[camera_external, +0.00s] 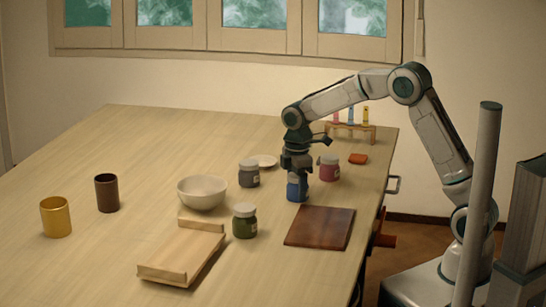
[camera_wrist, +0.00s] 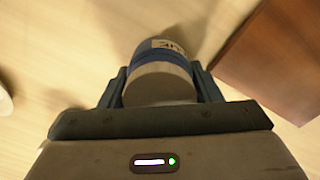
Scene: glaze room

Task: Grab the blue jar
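The blue jar (camera_external: 297,189) stands upright on the wooden table, directly below my gripper (camera_external: 296,172). In the wrist view the jar (camera_wrist: 164,56) shows its pale round lid, a blue band and part of a label. My gripper (camera_wrist: 161,84) points down, with one finger on each side of the jar. Both fingers lie against its sides with no clear gap, so it looks shut on the jar. The jar appears to rest on the table; its upper part is hidden by the gripper in the external view.
A red jar (camera_external: 329,168) stands close right, a dark grey jar (camera_external: 249,174) left, and a green jar (camera_external: 244,222) front left. A brown board (camera_external: 319,228) lies in front. A bowl (camera_external: 202,193), test-tube rack (camera_external: 351,132) and wooden tray (camera_external: 183,251) are also on the table.

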